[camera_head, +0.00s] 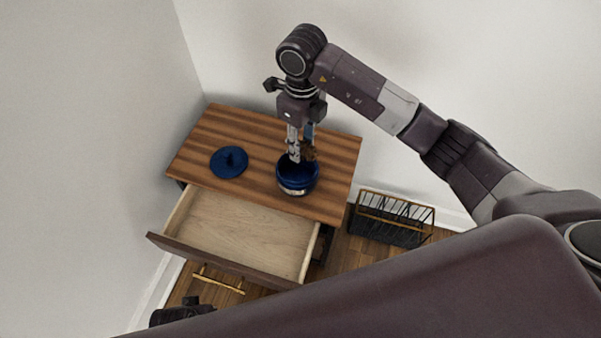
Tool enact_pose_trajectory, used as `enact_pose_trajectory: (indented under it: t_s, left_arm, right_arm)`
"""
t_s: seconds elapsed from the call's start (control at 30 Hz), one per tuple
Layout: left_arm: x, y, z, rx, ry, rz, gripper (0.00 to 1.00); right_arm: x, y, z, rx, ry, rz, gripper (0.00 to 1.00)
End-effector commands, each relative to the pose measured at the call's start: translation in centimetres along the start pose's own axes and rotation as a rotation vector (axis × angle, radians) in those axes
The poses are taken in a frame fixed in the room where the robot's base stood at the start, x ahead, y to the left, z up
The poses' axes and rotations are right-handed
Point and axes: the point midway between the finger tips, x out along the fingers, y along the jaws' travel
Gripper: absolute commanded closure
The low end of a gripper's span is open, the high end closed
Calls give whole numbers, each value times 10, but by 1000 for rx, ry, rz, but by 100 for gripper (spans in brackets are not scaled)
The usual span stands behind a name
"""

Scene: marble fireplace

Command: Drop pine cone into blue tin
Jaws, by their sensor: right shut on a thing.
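The blue tin (297,181) stands open on the striped wooden top of a small cabinet. Its blue lid (229,162) lies apart from it, to the left on the same top. My right gripper (300,156) points down over the tin's mouth. It is shut on the brown pine cone (309,151), which is at the tin's opening, partly hidden by the fingers. I cannot tell whether the cone touches the rim. A dark part at the bottom left edge may be my left gripper, but its fingers cannot be made out.
The wooden cabinet top (335,160) has free room around the lid. Its drawer (240,230) is pulled open and empty in front. Walls close in behind and at left.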

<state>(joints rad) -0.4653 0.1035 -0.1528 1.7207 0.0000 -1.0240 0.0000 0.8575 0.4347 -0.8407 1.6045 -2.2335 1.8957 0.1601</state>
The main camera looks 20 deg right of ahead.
Motion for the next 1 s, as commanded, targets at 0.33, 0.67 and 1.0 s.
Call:
enact_pose_trajectory:
  t_s: [0.33, 0.67, 1.0]
  left_arm:
    - [-1, 0, 0, 0, 0, -1, 84]
    - [-1, 0, -1, 0, 1, -1, 84]
    - [0, 0, 0, 0, -2, 0, 84]
  right_arm:
    - [0, 0, 0, 0, 0, 0, 62]
    - [0, 0, 0, 0, 0, 0, 49]
    - [-36, 0, 1, -2, -6, -3, 49]
